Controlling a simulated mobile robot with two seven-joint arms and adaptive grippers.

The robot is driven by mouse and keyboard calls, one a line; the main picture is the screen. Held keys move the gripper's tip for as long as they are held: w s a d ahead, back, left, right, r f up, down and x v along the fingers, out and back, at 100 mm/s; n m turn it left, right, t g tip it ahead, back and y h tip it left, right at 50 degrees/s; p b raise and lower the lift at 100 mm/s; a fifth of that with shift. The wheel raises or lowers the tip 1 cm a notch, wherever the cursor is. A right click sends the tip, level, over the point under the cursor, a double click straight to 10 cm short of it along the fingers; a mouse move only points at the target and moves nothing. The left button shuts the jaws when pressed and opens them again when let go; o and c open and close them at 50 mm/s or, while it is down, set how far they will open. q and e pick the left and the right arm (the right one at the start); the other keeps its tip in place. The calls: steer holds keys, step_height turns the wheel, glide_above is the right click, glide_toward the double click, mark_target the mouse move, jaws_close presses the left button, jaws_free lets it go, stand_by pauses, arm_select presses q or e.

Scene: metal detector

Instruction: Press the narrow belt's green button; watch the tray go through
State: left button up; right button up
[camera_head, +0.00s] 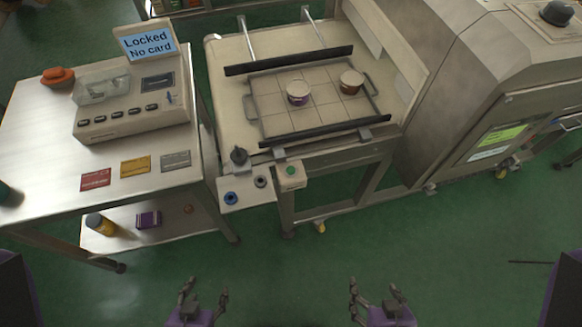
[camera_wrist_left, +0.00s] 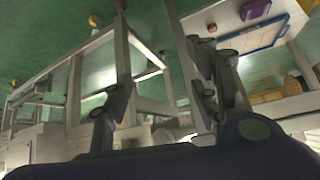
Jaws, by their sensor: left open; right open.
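The narrow belt (camera_head: 229,112) runs into a large metal detector housing (camera_head: 440,75) at the right of the head view. A tray (camera_head: 275,126) lies on the belt between two dark guide rails, with two small round tubs (camera_head: 298,93) on it. The green button (camera_head: 291,170) sits on a small box at the belt's front edge. My left gripper (camera_head: 203,293) is open and empty, low in front of the belt. It also shows in the left wrist view (camera_wrist_left: 165,95). My right gripper (camera_head: 368,292) is open and empty to its right. Both are well apart from the button.
Beside the green button are a black knob (camera_head: 239,155) and a blue button (camera_head: 230,198). A side table (camera_head: 40,130) at left holds a console reading "Locked No card" (camera_head: 149,44) and several coloured cards. Green floor in front is clear.

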arm_select(q)
steer(key=shift+w+d+r, duration=0.1)
steer(key=shift+w, duration=0.45)
jaws_close()
steer(key=shift+s, duration=0.15)
steer(key=shift+s, duration=0.45)
steer(key=shift+w, duration=0.15)
steer(key=shift+w, duration=0.25)
